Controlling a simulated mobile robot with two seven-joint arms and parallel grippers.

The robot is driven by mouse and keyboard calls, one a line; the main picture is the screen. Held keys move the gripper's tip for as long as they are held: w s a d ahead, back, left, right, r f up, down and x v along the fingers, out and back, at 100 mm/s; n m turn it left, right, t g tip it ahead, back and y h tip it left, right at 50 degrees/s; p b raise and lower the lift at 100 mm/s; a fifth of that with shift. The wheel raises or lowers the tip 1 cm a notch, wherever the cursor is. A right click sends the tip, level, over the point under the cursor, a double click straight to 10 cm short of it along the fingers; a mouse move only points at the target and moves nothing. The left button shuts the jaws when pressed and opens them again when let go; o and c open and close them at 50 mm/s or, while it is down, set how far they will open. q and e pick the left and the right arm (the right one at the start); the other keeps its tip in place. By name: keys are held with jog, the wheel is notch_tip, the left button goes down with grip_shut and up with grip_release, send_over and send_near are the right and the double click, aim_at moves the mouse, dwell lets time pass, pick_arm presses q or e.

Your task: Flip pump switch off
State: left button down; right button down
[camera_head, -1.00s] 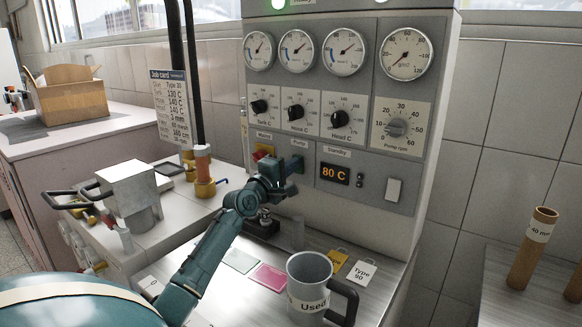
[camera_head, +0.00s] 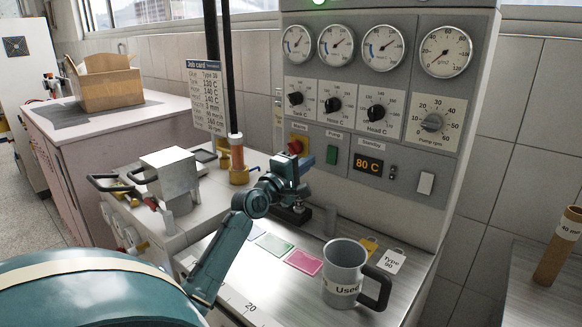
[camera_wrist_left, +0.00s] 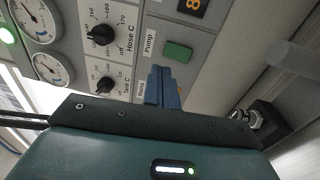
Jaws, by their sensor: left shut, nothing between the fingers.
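The pump switch (camera_head: 331,154) is a green rocker under a "Pump" label on the grey control panel. It also shows in the left wrist view (camera_wrist_left: 178,51), just beyond my fingertips. My left gripper (camera_head: 297,166) is shut and empty, a little left of and below the switch, with a visible gap to it. Its blue fingers show in the left wrist view (camera_wrist_left: 163,86), pointing at the panel. From these views I cannot tell whether the switch is on or off. My right gripper is not in view.
A red knob on a yellow plate (camera_head: 296,146) sits left of the switch. The "80 C" display (camera_head: 368,164) and a white switch (camera_head: 426,183) are to the right. A grey "Used" mug (camera_head: 344,275) stands on the steel counter. A cardboard box (camera_head: 104,85) is far left.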

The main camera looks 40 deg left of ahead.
pick_arm(q)
jog(key=shift+s+d+r, duration=0.1)
jog(key=shift+s+r, duration=0.1)
jog(key=shift+s, duration=0.95)
jog(key=shift+s+d+r, duration=0.1)
jog(key=shift+s+r, duration=0.05)
jog(key=shift+s, duration=1)
